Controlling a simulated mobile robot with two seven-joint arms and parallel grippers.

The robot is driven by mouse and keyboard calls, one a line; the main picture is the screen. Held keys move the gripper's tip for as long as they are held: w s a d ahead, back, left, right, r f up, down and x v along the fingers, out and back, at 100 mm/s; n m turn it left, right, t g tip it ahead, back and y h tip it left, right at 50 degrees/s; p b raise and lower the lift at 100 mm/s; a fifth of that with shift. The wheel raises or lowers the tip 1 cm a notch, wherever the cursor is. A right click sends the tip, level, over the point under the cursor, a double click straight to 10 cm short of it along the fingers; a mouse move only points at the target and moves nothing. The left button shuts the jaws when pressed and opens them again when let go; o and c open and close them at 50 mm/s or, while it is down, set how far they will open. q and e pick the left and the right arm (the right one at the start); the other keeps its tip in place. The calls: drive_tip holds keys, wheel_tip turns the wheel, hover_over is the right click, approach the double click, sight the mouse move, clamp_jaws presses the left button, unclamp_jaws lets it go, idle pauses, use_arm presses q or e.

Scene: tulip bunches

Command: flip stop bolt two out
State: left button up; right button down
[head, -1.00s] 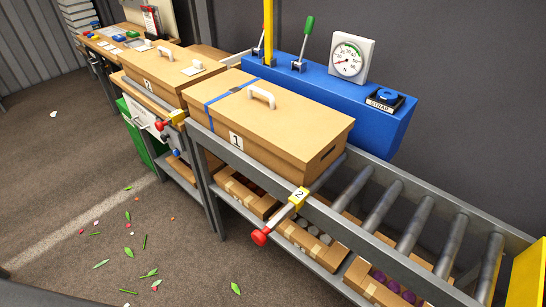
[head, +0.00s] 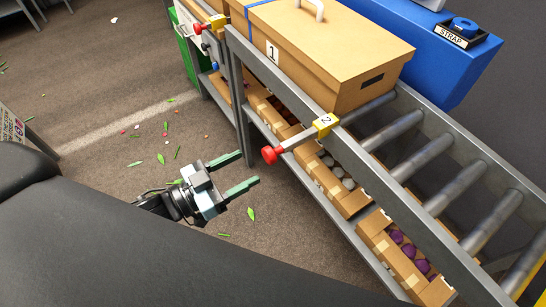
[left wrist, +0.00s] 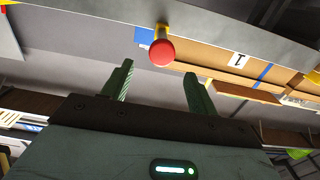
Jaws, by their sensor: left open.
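Stop bolt two is a metal rod through a yellow block marked 2 (head: 326,124), with a red knob (head: 273,154) at its outer end. It is mounted on the roller conveyor's front rail (head: 377,175), and the knob sticks out toward the aisle. My left gripper (head: 249,167) is open and empty, its green fingers pointing toward the knob in the head view. In the left wrist view, the red knob (left wrist: 162,52) shows ahead, beyond and between the open fingertips (left wrist: 158,70); no contact shows. My right gripper is not in view.
Box 1 (head: 350,62) sits on the rollers, close to stop bolt two. Another red-knobbed bolt (head: 197,28) is farther left. Cartons of tulips (head: 405,258) stand on the lower shelf. Rollers (head: 430,155) to the right are empty. Leaves and petals litter the floor.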

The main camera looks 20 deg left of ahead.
sight(266, 156)
use_arm(q)
drive_tip(key=shift+w+d, duration=0.2)
drive_tip(key=shift+w, duration=0.35)
drive_tip(key=shift+p+x, duration=0.45)
drive_tip(key=shift+x, duration=2.9)
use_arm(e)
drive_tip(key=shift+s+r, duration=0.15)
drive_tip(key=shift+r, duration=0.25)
use_arm(q)
drive_tip(key=shift+s, duration=0.1)
clamp_jaws()
drive_tip(key=shift+p+v, duration=0.4)
drive_tip(key=shift+v, duration=0.8)
drive_tip(key=shift+s+a, duration=0.1)
drive_tip(key=shift+s, duration=0.1)
drive_tip(key=shift+f, duration=0.1)
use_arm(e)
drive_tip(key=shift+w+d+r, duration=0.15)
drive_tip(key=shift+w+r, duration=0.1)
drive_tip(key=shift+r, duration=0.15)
